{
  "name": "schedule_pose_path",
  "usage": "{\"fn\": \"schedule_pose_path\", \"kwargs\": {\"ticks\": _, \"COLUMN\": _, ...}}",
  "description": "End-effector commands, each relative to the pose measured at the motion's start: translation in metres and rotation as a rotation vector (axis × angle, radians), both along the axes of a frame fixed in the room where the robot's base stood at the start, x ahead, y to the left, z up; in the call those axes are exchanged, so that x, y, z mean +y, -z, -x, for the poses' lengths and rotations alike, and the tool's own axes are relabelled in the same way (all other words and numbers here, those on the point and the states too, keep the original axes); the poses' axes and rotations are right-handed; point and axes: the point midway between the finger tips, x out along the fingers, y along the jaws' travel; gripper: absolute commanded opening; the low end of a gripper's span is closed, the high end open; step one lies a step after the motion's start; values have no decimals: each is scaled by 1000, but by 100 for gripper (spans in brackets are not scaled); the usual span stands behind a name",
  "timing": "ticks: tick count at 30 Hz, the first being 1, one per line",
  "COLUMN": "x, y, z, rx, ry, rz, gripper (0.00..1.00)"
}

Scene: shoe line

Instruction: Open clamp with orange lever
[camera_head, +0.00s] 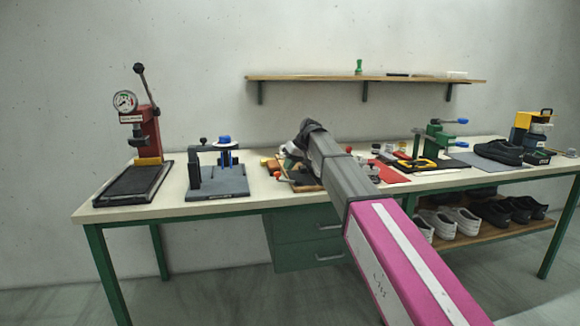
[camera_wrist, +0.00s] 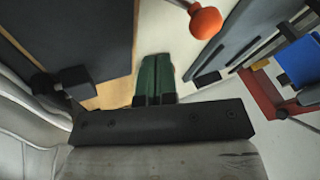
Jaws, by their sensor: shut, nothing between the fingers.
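An orange ball knob (camera_wrist: 205,22) on a thin metal rod is at the top of the wrist view, above pale bench top. It appears to be the lever's end; the clamp body is outside this view. In the head view a small orange-red knob (camera_head: 277,174) shows left of my arm, beside a wooden board partly hidden by the arm. My gripper (camera_wrist: 156,62) has its green fingers together, with nothing between them. They point at the bench, left of and below the orange knob in the wrist view, apart from it.
A dark panel (camera_wrist: 65,35) with wooden edging lies left of my fingers. Grey plates and a red frame with a blue part (camera_wrist: 298,62) are at right. On the bench (camera_head: 120,212), a grey fixture (camera_head: 217,185) and a red press (camera_head: 150,135) stand to the left.

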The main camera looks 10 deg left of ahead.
Motion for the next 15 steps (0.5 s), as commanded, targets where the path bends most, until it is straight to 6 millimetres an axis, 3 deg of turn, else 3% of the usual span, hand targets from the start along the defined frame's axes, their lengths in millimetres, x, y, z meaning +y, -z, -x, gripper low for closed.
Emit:
{"fn": "schedule_pose_path", "kwargs": {"ticks": 3, "x": 6, "y": 0, "z": 6, "rx": 2, "ry": -102, "rz": 0, "gripper": 0}}
{"fn": "schedule_pose_path", "kwargs": {"ticks": 15, "x": 17, "y": 0, "z": 31, "rx": 0, "ry": -90, "rz": 0, "gripper": 0}}
